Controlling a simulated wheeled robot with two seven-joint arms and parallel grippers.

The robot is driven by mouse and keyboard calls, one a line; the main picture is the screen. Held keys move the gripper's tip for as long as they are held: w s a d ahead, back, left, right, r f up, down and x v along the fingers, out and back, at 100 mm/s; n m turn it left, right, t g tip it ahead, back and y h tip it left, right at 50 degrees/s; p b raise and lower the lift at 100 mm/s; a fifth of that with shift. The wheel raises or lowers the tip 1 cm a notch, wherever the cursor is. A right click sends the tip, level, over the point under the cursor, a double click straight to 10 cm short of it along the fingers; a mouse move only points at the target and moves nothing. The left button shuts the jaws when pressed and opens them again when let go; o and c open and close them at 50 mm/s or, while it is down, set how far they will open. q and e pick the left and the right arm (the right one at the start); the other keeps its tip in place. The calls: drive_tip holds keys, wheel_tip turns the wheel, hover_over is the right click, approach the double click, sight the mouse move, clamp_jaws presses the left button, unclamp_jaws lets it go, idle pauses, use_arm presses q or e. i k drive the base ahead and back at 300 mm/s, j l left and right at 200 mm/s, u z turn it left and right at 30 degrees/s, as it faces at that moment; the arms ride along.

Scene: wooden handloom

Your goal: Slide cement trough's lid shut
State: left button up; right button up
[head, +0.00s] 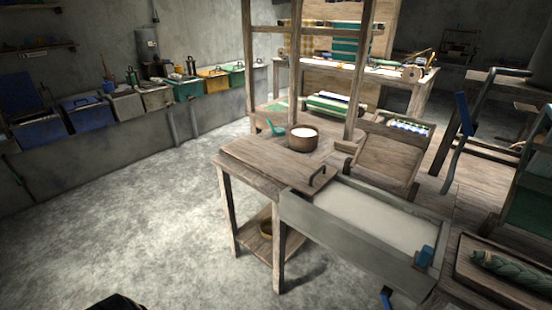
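The grey cement trough (283,206) stands right of centre, its top mostly uncovered, with a pale, flat surface inside. The wooden lid (262,160) lies to the left of this opening, over a small wooden stand. A dark bar handle (318,177) stands up at the lid's right end, near the trough's left edge. No gripper fingers show. A dark shape cut off by the bottom edge at the left may be part of me, but I cannot tell which part.
A wooden bowl (303,144) with white contents stands just behind the lid. A blue fitting (426,257) sits at the trough's right end. A tray (500,275) with green yarn lies at the lower right. The floor (130,215) at left is clear.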

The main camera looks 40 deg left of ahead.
sight(308, 176)
drive_tip(key=i+j, duration=0.1)
drive_tip(key=j, duration=0.25)
drive_tip(key=i+j, duration=0.15)
drive_tip(key=j, duration=0.2)
drive_tip(key=i+j, duration=0.1)
drive_tip(key=j, duration=0.2)
drive_tip(key=i+j, duration=0.15)
drive_tip(key=j, duration=0.2)
drive_tip(key=i+j, duration=0.1)
drive_tip(key=j, duration=0.25)
